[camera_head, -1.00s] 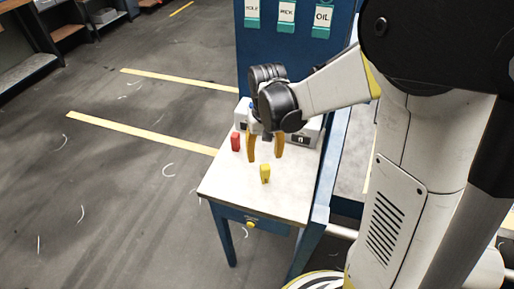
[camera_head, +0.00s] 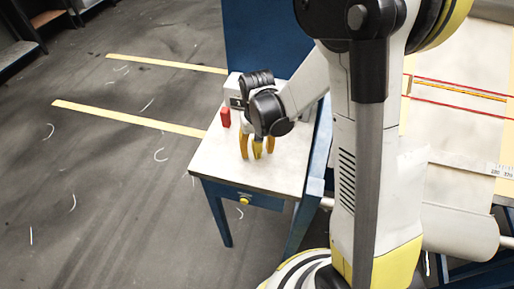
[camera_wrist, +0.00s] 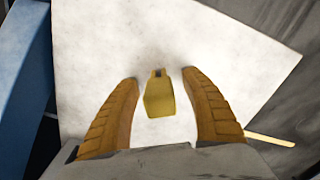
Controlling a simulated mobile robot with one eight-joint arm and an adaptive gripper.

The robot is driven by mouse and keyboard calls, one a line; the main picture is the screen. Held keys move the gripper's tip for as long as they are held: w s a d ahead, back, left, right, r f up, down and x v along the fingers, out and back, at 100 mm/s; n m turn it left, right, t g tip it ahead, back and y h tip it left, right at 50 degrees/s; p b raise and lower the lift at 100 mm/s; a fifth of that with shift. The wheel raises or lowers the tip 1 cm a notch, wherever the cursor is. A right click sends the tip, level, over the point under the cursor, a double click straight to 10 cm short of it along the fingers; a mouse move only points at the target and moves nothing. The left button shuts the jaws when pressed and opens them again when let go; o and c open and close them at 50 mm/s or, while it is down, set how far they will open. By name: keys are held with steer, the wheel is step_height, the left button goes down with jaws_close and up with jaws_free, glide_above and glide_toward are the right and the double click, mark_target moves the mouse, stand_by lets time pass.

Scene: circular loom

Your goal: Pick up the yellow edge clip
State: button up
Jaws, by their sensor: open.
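The yellow edge clip (camera_wrist: 159,97) stands on the white tabletop (camera_wrist: 100,25). In the wrist view it shows between the two orange fingers of my gripper (camera_wrist: 160,80), with a clear gap on each side. The fingers are open and do not touch it. In the head view my gripper (camera_head: 257,150) is low over the small table, and the clip (camera_head: 257,148) shows partly between the fingers; its lower part is hard to make out there.
A red piece (camera_head: 225,117) stands on the table to the left of my gripper. The blue table has a drawer with a yellow knob (camera_head: 244,201). The front left of the tabletop is bare.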

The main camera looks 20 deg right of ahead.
jaws_close()
steer(key=shift+r, duration=0.1)
steer(key=shift+r, duration=0.5)
steer(key=r, duration=0.1)
steer(key=r+p, duration=0.1)
steer(key=d+r+p, duration=0.1)
steer(key=r, duration=0.1)
steer(key=shift+s, duration=0.3)
steer(key=s+d+r+p, duration=0.2)
steer(key=s+d+r, duration=0.3)
steer(key=d, duration=0.4)
steer(key=shift+s+r+p, duration=0.25)
steer(key=shift+r+p, duration=0.05)
steer(key=shift+r, duration=0.15)
